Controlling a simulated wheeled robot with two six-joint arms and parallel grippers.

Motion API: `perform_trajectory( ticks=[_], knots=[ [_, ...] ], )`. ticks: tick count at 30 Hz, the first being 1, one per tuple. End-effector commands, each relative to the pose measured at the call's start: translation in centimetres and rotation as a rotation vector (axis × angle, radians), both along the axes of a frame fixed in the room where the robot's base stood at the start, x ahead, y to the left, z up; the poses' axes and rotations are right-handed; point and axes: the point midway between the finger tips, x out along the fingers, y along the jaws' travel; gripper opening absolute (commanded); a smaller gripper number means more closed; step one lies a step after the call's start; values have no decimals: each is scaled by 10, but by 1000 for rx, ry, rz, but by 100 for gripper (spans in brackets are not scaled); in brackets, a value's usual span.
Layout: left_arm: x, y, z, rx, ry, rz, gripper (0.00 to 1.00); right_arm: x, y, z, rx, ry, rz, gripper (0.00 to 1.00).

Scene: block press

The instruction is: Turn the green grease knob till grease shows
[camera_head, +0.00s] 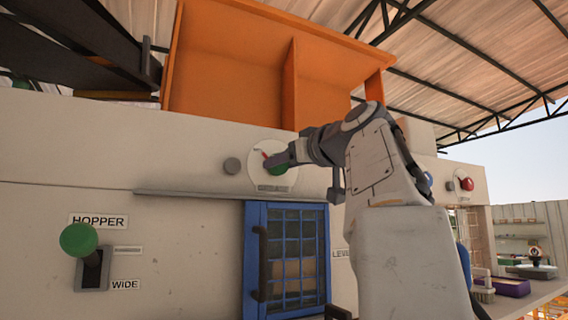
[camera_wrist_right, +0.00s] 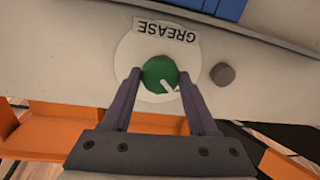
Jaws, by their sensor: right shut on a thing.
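The green grease knob (camera_wrist_right: 158,72) sits on a round white plate (camera_wrist_right: 130,58) labelled GREASE, which reads upside down in the right wrist view. My right gripper (camera_wrist_right: 160,88) has one finger on each side of the knob and is shut on it. A pale pointer mark shows on the knob's face. In the head view the knob (camera_head: 279,168) is partly hidden by my right gripper (camera_head: 283,158), and a bit of red shows on the plate beside it. No grease can be made out. My left gripper is not in view.
A grey round button (camera_head: 232,166) is left of the plate. Below are a ledge (camera_head: 180,194) and a blue barred door (camera_head: 290,215). A green HOPPER lever (camera_head: 79,239) is at lower left. An orange hopper (camera_head: 225,70) rises above.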

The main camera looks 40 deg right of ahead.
Motion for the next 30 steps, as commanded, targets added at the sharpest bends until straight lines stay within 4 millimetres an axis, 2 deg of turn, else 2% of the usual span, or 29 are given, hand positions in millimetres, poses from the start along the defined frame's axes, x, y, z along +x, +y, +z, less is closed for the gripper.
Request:
perform_trajectory(
  ticks=[8, 30],
  knots=[
    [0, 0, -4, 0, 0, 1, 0, 0, 1, -1, 154, -37, 0, 3],
    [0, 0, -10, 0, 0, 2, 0, 0, 2, -2, 830, -200, 1, 3]
  ],
)
